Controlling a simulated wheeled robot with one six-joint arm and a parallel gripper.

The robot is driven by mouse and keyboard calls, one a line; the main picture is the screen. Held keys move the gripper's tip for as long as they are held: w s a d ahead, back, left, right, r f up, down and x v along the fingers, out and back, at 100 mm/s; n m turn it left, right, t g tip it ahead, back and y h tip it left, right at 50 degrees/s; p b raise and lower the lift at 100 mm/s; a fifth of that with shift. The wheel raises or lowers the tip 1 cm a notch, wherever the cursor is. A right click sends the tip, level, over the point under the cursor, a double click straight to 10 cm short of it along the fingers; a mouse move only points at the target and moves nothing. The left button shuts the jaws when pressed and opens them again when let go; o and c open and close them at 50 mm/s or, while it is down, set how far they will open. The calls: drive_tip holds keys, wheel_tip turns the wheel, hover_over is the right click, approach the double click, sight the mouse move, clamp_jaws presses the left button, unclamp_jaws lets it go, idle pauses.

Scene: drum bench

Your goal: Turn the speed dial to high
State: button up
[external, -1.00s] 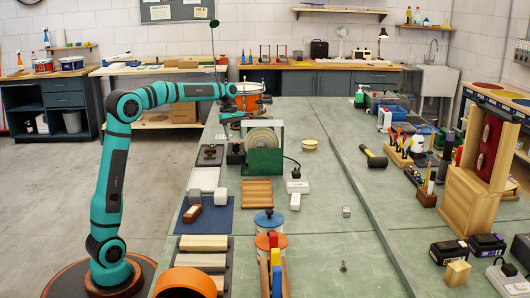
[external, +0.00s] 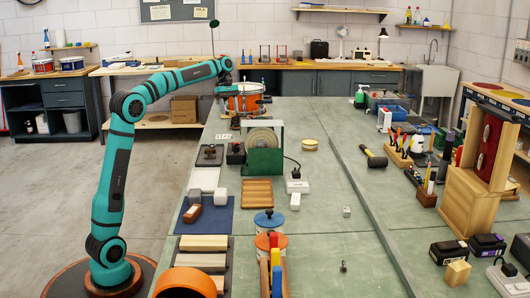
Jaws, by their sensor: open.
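The speed dial is too small for me to make out with certainty. A small black box (external: 235,152) stands at the left of a green-framed machine (external: 264,160) with a pale round wheel (external: 262,139). The box may carry the dial, but its setting cannot be read. My gripper (external: 224,90) is open and small in the view. It is raised above the far left part of the bench, beyond the black box and apart from it, just left of an orange drum (external: 246,98).
A dark flat fixture (external: 210,155) lies left of the black box. A wooden slatted tray (external: 257,190) and a white power strip (external: 297,184) lie nearer. A yellow dish (external: 310,144) and a mallet (external: 373,157) are to the right. The bench's middle is mostly clear.

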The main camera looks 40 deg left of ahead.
sight(236, 147)
idle(0.3)
drive_tip(key=s+d+f+m+t+y, duration=0.1)
drive_tip(key=s+d+f+m+t, duration=0.1)
drive_tip(key=s+m+t, duration=0.5)
drive_tip(key=s+d+f+m+t+y, duration=0.1)
drive_tip(key=s+f+m+t, duration=0.15)
drive_tip(key=s+m, duration=0.8)
drive_tip(key=shift+m+t, duration=0.35)
drive_tip(key=shift+m, duration=0.6)
drive_tip(key=x, duration=0.6)
drive_tip(key=w+r+x, duration=0.1)
drive_tip(key=x, duration=1.1)
drive_tip(key=shift+w+d, duration=0.25)
drive_tip(key=shift+w, duration=0.1)
drive_tip(key=c, duration=1)
